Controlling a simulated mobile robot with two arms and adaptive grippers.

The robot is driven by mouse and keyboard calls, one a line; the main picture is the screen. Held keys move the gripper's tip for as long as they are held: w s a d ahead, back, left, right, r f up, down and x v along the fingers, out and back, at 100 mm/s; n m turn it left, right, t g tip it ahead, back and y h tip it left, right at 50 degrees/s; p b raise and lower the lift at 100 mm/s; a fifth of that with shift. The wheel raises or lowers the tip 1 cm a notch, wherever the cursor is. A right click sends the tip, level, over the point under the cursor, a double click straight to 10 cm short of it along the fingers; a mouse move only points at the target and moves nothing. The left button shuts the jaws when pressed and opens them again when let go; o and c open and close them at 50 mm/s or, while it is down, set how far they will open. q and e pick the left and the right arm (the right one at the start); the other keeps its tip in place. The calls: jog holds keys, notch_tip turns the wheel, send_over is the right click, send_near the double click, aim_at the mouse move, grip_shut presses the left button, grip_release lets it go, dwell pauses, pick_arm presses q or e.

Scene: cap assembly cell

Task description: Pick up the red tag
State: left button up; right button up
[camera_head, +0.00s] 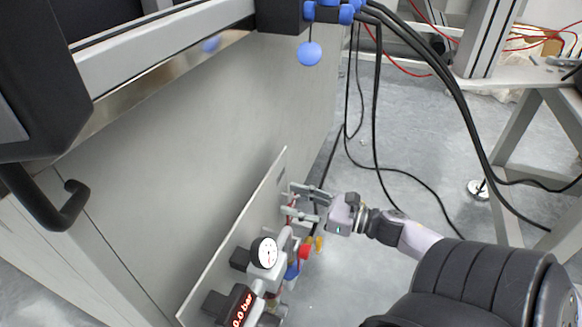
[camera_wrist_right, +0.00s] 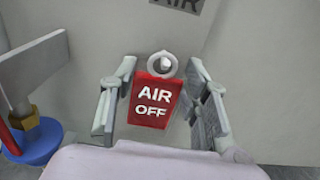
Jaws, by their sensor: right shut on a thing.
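The red tag (camera_wrist_right: 152,103) reads "AIR OFF" in white and shows in the middle of the right wrist view. A pale ring at its top sits around a peg (camera_wrist_right: 166,65) on the grey panel. My right gripper (camera_wrist_right: 158,85) is shut on the tag, with one finger at each side of it. In the head view my right gripper (camera_head: 298,200) reaches in from the right to the upper part of the panel (camera_head: 246,205). The tag is mostly hidden there by the fingers. My left gripper is not in view.
Below the gripper, a round gauge (camera_head: 264,252), a display reading "0.0 bar" (camera_head: 241,305) and a red knob (camera_head: 305,251) stand out from the panel. A blue round part (camera_wrist_right: 38,143) is close at left in the wrist view. Black cables (camera_head: 400,180) lie on the floor behind.

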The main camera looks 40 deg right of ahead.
jog(key=shift+c, duration=1.2)
